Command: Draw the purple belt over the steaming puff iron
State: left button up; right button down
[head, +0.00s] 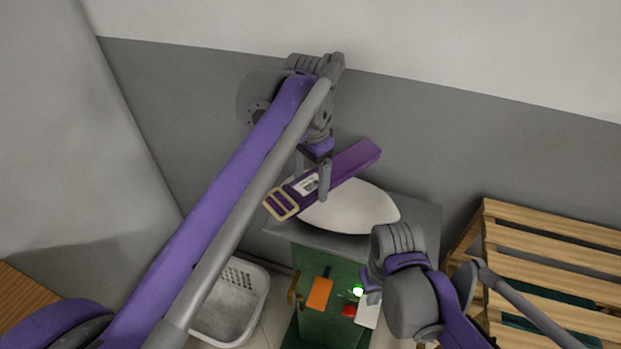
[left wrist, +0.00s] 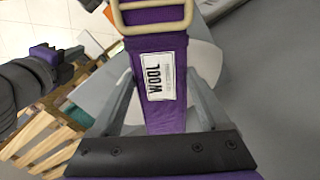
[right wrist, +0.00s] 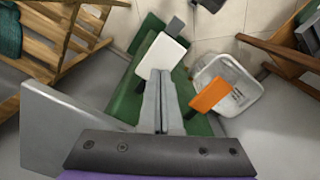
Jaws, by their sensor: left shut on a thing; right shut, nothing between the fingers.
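The purple belt (head: 345,165) has a tan buckle (head: 282,204) and a white label reading WOOL (left wrist: 161,80). My left gripper (head: 312,188) is shut on the belt and holds it over the back left part of the white puff iron pad (head: 355,208). I cannot tell whether the belt touches the pad. No steam shows. My right gripper (right wrist: 161,78) is shut and empty, close to the white pedal (right wrist: 163,52) on the iron's green base (right wrist: 125,100). An orange pedal (head: 320,294) is beside it. In the head view, my right gripper's (head: 371,292) fingers are partly hidden.
A green light (head: 358,291) and a red part (head: 349,311) show on the iron's front. A white basket (head: 232,300) stands on the floor to the left. A wooden slatted rack (head: 550,265) stands to the right. The grey wall is close behind the iron.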

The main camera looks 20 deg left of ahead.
jog(key=shift+r, duration=0.55)
notch_tip(320, 180, up, 12)
dwell(0.4)
jog(key=shift+s, duration=0.1)
dwell(0.4)
